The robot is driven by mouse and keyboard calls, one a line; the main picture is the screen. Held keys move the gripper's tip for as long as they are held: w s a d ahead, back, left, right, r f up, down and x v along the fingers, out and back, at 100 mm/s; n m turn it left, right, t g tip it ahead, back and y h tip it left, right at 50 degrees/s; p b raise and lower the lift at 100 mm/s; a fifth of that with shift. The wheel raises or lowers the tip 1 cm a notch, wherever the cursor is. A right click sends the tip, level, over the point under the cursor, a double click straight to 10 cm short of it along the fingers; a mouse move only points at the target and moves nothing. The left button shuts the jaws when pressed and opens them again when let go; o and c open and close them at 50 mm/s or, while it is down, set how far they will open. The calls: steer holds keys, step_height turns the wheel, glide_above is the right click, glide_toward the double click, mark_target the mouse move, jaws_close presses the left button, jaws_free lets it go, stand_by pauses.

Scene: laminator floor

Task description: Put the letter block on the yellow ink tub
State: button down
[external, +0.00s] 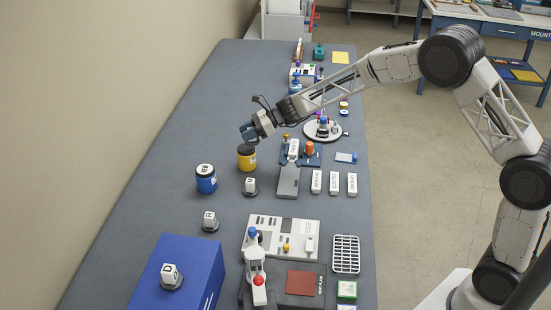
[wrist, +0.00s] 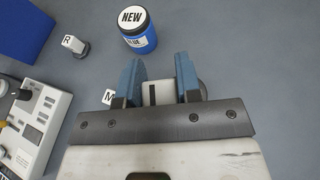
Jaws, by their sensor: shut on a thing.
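The block is hard to make out in the external view.
A blue ink tub (external: 206,180) stands nearby; its white lid shows in the wrist view (wrist: 131,17). Other letter blocks stand close: M (external: 250,186), R (external: 209,219) and D (external: 171,275) on a blue box (external: 205,262). A grey-white machine (external: 283,238) stands in front.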

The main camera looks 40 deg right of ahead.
steer(key=shift+w+a, duration=0.25)
steer(key=shift+w, duration=0.55)
steer(key=shift+w+a, duration=0.2)
steer(key=shift+w, duration=0.55)
steer(key=shift+f, duration=0.15)
steer(key=shift+f, duration=1.7)
steer(key=shift+f, duration=0.1)
steer(key=c, duration=0.8)
jaws_free()
steer(key=v, duration=1.2)
steer(key=shift+r, duration=0.2)
